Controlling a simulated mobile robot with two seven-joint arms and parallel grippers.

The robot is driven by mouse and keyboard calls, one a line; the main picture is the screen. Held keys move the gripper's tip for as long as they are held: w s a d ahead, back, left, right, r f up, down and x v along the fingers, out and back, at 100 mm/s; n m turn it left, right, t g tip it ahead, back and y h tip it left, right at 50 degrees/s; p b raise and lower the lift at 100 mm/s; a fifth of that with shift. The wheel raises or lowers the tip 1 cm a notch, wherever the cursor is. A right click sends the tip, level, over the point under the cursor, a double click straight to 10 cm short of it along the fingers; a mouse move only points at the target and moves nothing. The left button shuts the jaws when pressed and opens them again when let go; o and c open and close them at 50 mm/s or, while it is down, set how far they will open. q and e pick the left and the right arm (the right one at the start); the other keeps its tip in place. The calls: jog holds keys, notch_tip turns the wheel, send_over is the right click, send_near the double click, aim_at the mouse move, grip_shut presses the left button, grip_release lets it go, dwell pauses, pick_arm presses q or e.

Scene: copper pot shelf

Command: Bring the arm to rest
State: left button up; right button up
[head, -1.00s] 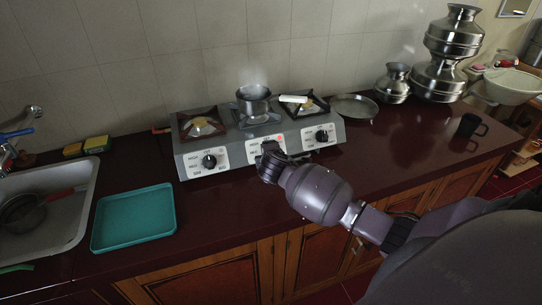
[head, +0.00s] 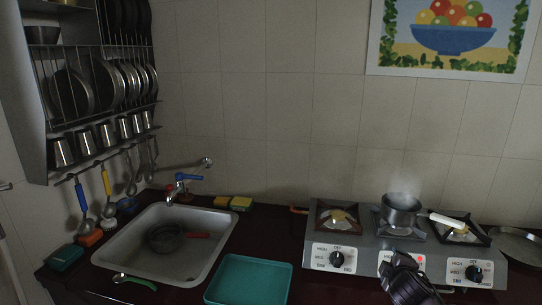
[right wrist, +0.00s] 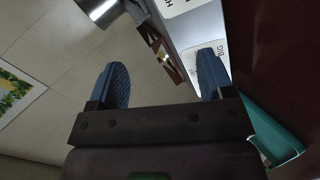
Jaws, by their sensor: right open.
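My right gripper (head: 400,264) is in front of the middle of the three-burner stove (head: 318,256) in the head view, over the middle knob area. In the right wrist view its two blue fingers (right wrist: 158,84) are spread apart with nothing between them. The stove front (right wrist: 205,28) shows beyond the fingers there. A small steaming pot (head: 402,209) sits on the middle burner. My left gripper is in neither view.
A teal tray (head: 248,280) lies left of the stove. Farther left are the sink (head: 200,255) with a dark pan (head: 165,238) in it, and a dish rack (head: 100,45) on the wall. A metal plate (head: 518,243) lies right of the stove.

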jog(key=s+a+f+m+t+y+b, duration=0.15)
jog(key=s+a+f+m+y, duration=0.3)
jog(key=s+a, duration=0.45)
jog(key=s+f+m, duration=0.2)
jog(key=s+f, duration=0.2)
jog(key=s, duration=0.4)
jog(key=s+d+f+m+g+b, duration=0.1)
jog(key=s+f, duration=0.3)
jog(key=s, duration=0.4)
jog(key=s+f+m+g+h, duration=0.1)
jog(key=s+f+m, duration=0.2)
jog(key=s, duration=0.5)
jog(key=shift+s+d+f, duration=0.2)
jog(key=shift+d+f, duration=0.2)
jog(key=shift+f, duration=0.4)
jog(key=shift+g, duration=0.25)
